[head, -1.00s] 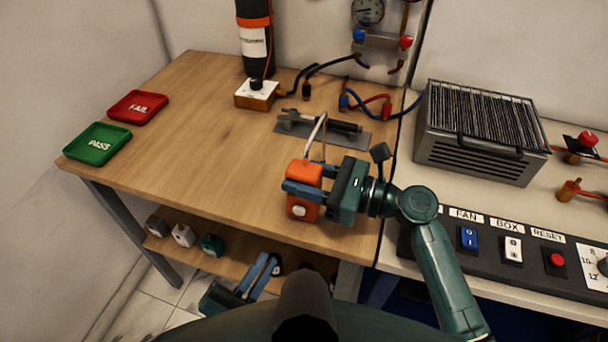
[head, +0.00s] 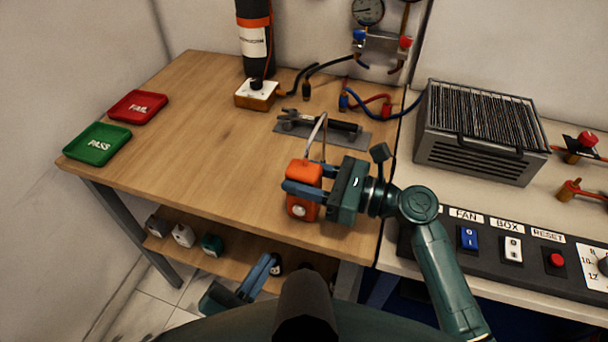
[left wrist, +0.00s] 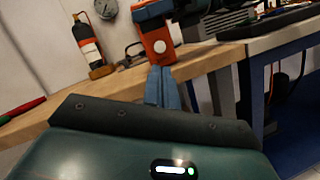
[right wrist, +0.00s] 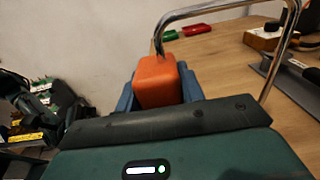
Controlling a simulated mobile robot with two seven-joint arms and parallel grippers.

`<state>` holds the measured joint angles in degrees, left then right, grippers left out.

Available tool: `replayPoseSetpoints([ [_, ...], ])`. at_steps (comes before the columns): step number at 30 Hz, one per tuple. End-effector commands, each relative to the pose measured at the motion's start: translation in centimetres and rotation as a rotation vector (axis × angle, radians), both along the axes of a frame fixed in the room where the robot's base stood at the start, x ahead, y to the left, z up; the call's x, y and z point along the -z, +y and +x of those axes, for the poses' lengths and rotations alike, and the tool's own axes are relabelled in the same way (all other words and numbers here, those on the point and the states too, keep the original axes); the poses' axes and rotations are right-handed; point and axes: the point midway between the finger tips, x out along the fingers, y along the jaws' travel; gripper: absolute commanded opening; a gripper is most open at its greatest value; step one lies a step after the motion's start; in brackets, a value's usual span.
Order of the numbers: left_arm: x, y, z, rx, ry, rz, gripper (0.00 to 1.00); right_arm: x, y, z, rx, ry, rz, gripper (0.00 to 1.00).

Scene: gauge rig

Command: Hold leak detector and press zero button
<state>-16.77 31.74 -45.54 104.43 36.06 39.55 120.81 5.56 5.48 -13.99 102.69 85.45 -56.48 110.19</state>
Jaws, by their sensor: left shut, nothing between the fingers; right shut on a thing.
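The leak detector is an orange box (head: 303,186) with a round white button (head: 299,211) on its near face and a bent metal probe rising from it. My right gripper (head: 305,190) is shut on it near the front edge of the wooden table. The right wrist view shows the orange box (right wrist: 157,82) between the blue fingers. My left gripper (head: 268,268) is shut and empty, lower than the tabletop and in front of it. In the left wrist view its fingertips (left wrist: 160,72) appear just below the detector's white button (left wrist: 160,47); the gap is unclear.
The wooden table (head: 200,130) is clear at left centre. Green (head: 98,144) and red (head: 138,106) trays lie at far left. A grey plate with a black-handled tool (head: 325,126) lies behind the detector. A switch panel (head: 510,250) is at right.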

Motion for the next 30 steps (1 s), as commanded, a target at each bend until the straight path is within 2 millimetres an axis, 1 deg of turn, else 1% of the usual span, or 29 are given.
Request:
replayPoseSetpoints([
  [16,0.0,0.0,0.0,0.0,0.0,0.0,0.0,0.1,0.0,0.0,0.0,0.002,-0.002,0.04],
  [19,-0.2,0.0,0.0,-0.002,-0.026,0.023,0.0,0.1,0.0,0.0,0.0,0.002,-0.002,0.04],
  [23,-1.0,0.1,0.0,-0.008,-0.184,0.159,0.0,0.1,0.0,0.0,0.0,0.002,-0.002,0.04],
  [27,-2.2,-0.1,-0.5,-0.022,-0.472,0.394,0.0,0.1,0.0,0.0,0.0,0.002,-0.002,0.04],
  [30,-2.7,-0.3,-1.0,-0.033,-0.673,0.546,0.0,0.1,0.0,0.0,0.0,0.002,-0.002,0.04],
])
